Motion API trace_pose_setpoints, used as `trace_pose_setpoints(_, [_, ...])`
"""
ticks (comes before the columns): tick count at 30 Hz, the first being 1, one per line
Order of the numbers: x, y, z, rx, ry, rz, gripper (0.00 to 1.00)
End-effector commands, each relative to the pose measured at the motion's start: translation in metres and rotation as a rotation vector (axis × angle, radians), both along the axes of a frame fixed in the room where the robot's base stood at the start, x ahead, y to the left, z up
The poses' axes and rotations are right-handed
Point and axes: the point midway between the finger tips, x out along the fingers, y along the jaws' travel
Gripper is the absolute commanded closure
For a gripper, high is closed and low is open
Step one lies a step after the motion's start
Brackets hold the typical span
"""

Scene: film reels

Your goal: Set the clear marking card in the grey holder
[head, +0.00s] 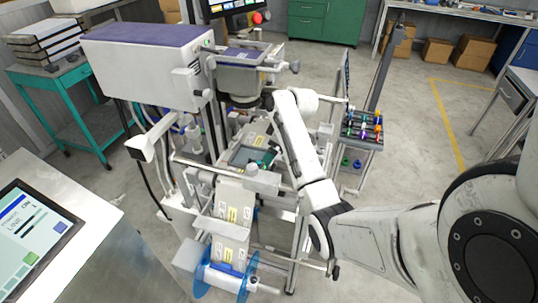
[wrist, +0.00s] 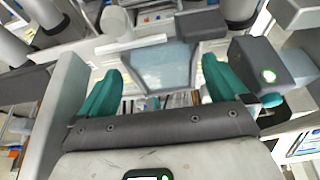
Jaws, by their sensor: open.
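My gripper (wrist: 160,82) has two teal fingers spread wide apart, with nothing clasped between them. A pale, see-through panel (wrist: 163,66) with a thin grey rim shows beyond and between the fingers in the wrist view. It looks like the clear card in a grey frame, but I cannot tell card from holder. In the head view my gripper (head: 267,158) is low over the middle of the machine, beside a dark-rimmed greyish panel (head: 243,157). My arm hides part of that area.
The purple-topped machine housing (head: 150,62) and the grey press head (head: 240,78) stand close to my arm. A reel with a blue rim (head: 205,283) is below. A rack of coloured spools (head: 363,126) stands right. Open floor lies further right.

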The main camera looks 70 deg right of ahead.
Motion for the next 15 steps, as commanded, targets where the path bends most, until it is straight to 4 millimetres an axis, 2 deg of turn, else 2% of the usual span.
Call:
trace_pose_setpoints(7, [-0.013, -0.002, 0.033, -0.002, -0.002, 0.0, 0.0])
trace_pose_setpoints(15, [-0.017, -0.002, 0.042, 0.0, 0.0, 0.0, 0.0])
